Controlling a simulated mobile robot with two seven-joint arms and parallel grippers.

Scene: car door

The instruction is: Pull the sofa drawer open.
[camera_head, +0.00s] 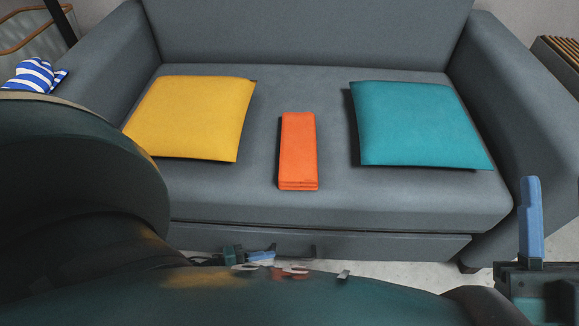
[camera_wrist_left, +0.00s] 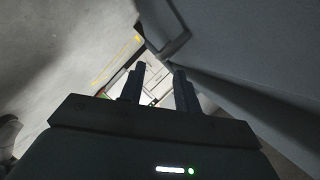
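The drawer front (camera_head: 400,246) is a grey panel under the sofa seat, with a thin dark gap above it. It looks shut or nearly so. A dark handle (camera_head: 313,251) shows at its lower middle. My left gripper (camera_head: 262,256) is low in front of the drawer, left of this handle, partly hidden by my arm. In the left wrist view its two fingers (camera_wrist_left: 157,88) are apart with nothing gripped between them. My right gripper (camera_head: 548,220) is upright at the lower right, apart from the sofa, and looks open.
The grey sofa (camera_head: 300,35) carries a yellow cushion (camera_head: 193,118), an orange folded cloth (camera_head: 298,148) and a teal cushion (camera_head: 419,123). A blue-striped item (camera_head: 34,75) is at the left. Pale floor (camera_head: 400,272) shows in front of the drawer.

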